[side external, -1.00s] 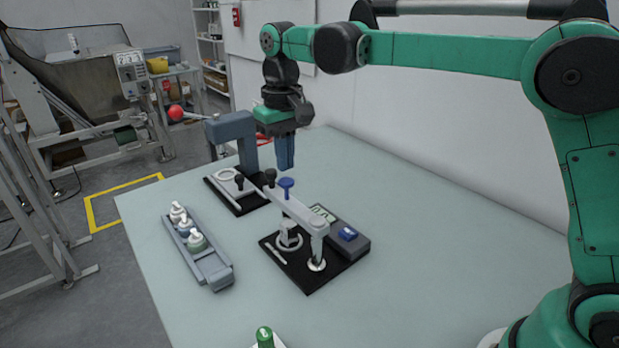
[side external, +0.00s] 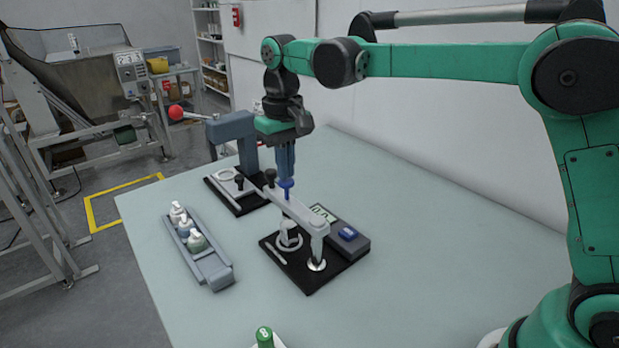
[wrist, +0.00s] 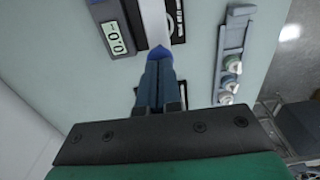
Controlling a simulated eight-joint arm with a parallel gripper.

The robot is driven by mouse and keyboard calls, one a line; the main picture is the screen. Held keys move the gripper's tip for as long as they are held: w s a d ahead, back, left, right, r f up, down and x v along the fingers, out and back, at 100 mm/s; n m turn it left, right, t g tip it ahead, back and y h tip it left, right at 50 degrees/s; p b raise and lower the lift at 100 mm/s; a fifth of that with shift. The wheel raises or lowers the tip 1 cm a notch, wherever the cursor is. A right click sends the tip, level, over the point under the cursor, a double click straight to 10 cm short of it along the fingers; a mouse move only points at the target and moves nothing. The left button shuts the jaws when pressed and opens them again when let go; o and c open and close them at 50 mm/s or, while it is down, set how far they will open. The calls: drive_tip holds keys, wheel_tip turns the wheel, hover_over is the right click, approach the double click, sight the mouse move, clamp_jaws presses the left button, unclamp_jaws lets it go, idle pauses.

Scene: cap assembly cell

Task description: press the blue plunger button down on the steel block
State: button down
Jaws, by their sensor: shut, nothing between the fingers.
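The blue plunger button (side external: 286,184) stands on top of the light grey arm of a fixture, the steel block (side external: 303,213), on a black base plate. My gripper (side external: 286,175) is shut and empty, pointing straight down, with its tips right above the button. In the side view the tips look to be touching the button or very nearly so. In the wrist view the shut fingers (wrist: 158,68) cover most of the button, and only its blue edge (wrist: 159,53) shows beyond the tips.
A meter with a display (side external: 323,213) and a blue key (side external: 348,234) sits beside the fixture. A second fixture with a red-knobbed lever (side external: 176,113) stands behind. A grey tray (side external: 212,268) holds several small bottles at left. The table's right side is clear.

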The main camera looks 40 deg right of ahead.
drive_tip(key=shift+f, duration=0.1)
drive_tip(key=shift+f, duration=1.35)
idle(0.5)
drive_tip(key=shift+r, duration=1.55)
